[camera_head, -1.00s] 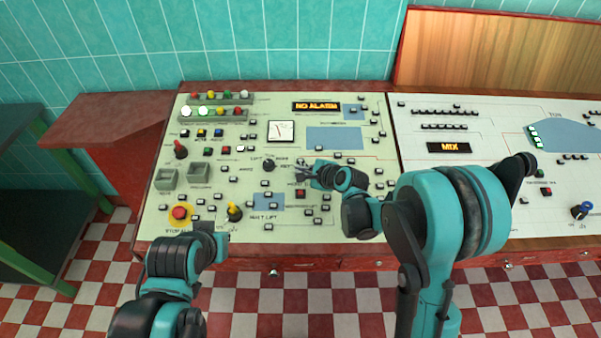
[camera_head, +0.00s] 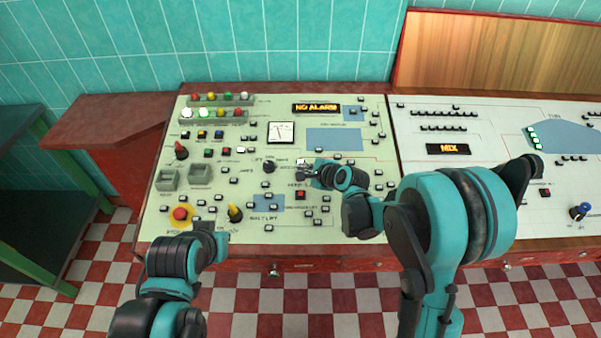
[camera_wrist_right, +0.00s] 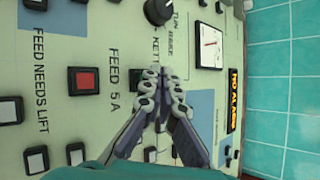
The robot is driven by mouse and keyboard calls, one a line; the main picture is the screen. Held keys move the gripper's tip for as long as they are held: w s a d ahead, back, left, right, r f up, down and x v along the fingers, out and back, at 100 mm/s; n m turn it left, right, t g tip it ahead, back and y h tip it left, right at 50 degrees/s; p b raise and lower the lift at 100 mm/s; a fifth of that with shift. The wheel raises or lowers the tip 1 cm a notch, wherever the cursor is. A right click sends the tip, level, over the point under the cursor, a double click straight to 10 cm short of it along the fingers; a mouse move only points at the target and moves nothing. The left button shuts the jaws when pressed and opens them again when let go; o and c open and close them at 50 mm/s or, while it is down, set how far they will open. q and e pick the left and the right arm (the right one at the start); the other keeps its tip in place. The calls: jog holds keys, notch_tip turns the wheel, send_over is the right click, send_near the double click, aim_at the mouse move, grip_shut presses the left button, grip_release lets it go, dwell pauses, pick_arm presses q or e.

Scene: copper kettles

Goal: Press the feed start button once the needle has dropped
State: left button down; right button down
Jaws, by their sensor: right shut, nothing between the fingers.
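The panel meter (camera_head: 280,132) has a white face and a thin needle. It also shows in the right wrist view (camera_wrist_right: 210,45), but its exact reading is too small to tell. A square red button (camera_head: 300,195) in a dark frame sits below my right gripper; in the right wrist view this red button (camera_wrist_right: 83,81) is beside the label reading "FEED 5 A". My right gripper (camera_head: 301,174) is shut and empty over the panel. Its fingertips (camera_wrist_right: 159,76) are together, apart from the red button. My left gripper (camera_head: 207,230) is by the panel's front edge, its fingers unclear.
A black knob (camera_head: 269,166) is left of my right gripper. The display (camera_head: 316,107) reads "NO ALARM". A second panel (camera_head: 470,180) stands to the right.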

jog(key=shift+r, duration=0.1)
jog(key=r+p, duration=0.1)
jog(key=r, duration=0.1)
jog(key=s+r+p, duration=0.1)
jog(key=r+p, duration=0.1)
jog(key=shift+r, duration=0.35)
dwell(0.7)
jog(key=s+d+r+n+h, duration=0.3)
jog(key=s+d+r+n, duration=0.55)
jog(key=s, duration=0.35)
jog(key=s+d+n+h, duration=0.1)
jog(key=s+d+n, duration=0.3)
jog(key=s, duration=0.3)
jog(key=s+d+f+n+g+h, duration=0.1)
jog(key=s+d+n, duration=0.3)
jog(key=s, duration=0.4)
jog(key=shift+d+f+n+g+h, duration=0.15)
jog(key=shift+d+n+g+h, duration=0.2)
jog(key=shift+n+h, duration=0.4)
